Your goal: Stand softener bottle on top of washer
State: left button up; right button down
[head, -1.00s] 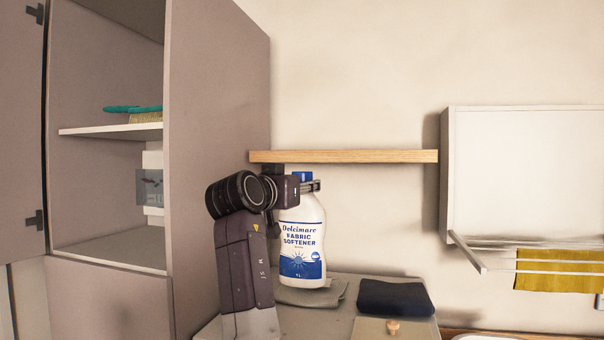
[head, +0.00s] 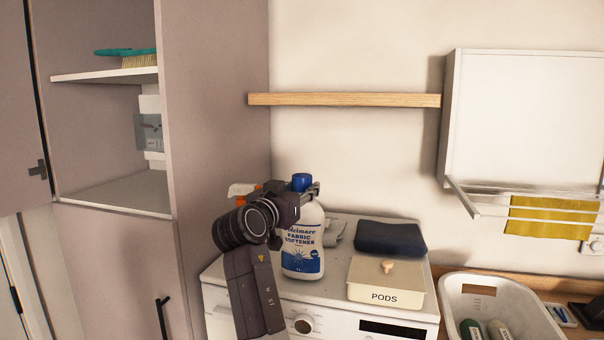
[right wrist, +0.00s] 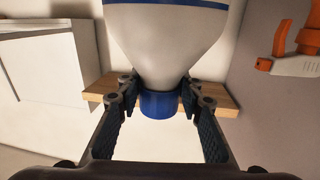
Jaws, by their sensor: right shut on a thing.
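The softener bottle (head: 303,248) is white with a blue cap and a blue label. It is upright over the washer top (head: 333,285), at the left part of it. I cannot tell whether its base touches the top. My right gripper (head: 312,190) is shut on the bottle's neck, just below the cap. In the right wrist view the fingers (right wrist: 160,105) sit on both sides of the neck by the blue cap (right wrist: 160,104), and the bottle body (right wrist: 165,30) shows too. My left gripper is not in view.
On the washer a PODS box (head: 388,284), a dark folded cloth (head: 390,237) and a grey cloth (head: 336,232) stand close to the bottle. An orange-topped spray bottle (head: 240,190) is behind my arm. A wooden shelf (head: 345,99) hangs above. A white basket (head: 500,290) is at right.

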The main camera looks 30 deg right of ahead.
jog(key=shift+f, duration=0.1)
jog(key=c, duration=1.7)
grip_release()
jog(key=shift+f, duration=0.3)
jog(key=shift+c, duration=0.2)
jog(key=o, duration=0.4)
jog(key=shift+s+r, duration=0.1)
jog(key=shift+r, duration=0.05)
